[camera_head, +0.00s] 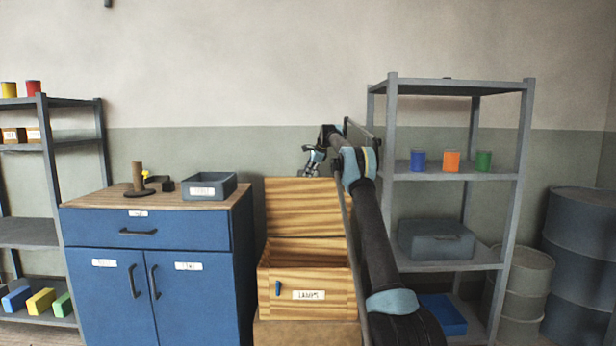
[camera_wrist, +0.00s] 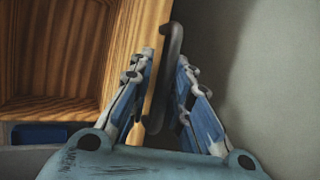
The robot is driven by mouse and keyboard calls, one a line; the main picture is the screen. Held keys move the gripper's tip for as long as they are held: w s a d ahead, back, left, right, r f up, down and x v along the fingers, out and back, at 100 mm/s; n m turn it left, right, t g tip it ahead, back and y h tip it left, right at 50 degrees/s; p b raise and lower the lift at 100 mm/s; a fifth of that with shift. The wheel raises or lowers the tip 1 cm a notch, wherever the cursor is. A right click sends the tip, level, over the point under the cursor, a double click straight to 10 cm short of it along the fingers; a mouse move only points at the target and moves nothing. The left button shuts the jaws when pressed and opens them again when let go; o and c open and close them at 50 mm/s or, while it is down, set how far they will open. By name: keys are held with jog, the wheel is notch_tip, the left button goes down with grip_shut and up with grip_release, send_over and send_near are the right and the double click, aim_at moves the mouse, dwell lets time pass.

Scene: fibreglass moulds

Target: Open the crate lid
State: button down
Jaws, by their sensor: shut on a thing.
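The wooden crate (camera_head: 277,287), labelled "LAMPS", has a blue latch piece (camera_head: 278,287) on its front. Its wooden lid (camera_head: 300,205) stands raised, roughly upright, at the back, and the crate's inside is open to view. In the wrist view the lid (camera_wrist: 155,45) shows edge-on with a dark handle (camera_wrist: 172,45) beside it. My gripper (camera_head: 313,160) is at the lid's top edge in the head view. In the wrist view my gripper (camera_wrist: 165,75) has its fingers on either side of the lid edge and handle, shut on them. The exact contact is partly hidden.
A blue cabinet (camera_head: 150,250) with a grey bin (camera_head: 209,187) on top stands left of the crate. A grey shelf unit (camera_head: 510,190) with cans and a grey box stands to the right. Drums (camera_head: 580,250) stand farther right. The wall is behind the lid.

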jog(key=shift+w+d+f, duration=0.1)
jog(key=shift+w+f, duration=0.05)
jog(key=c, duration=1.8)
grip_release()
jog(key=shift+c, duration=0.2)
jog(key=shift+o, duration=0.7)
jog(key=shift+w+f, duration=0.1)
jog(key=shift+f, duration=0.05)
jog(key=v, duration=1.2)
jog(key=shift+a, duration=0.2)
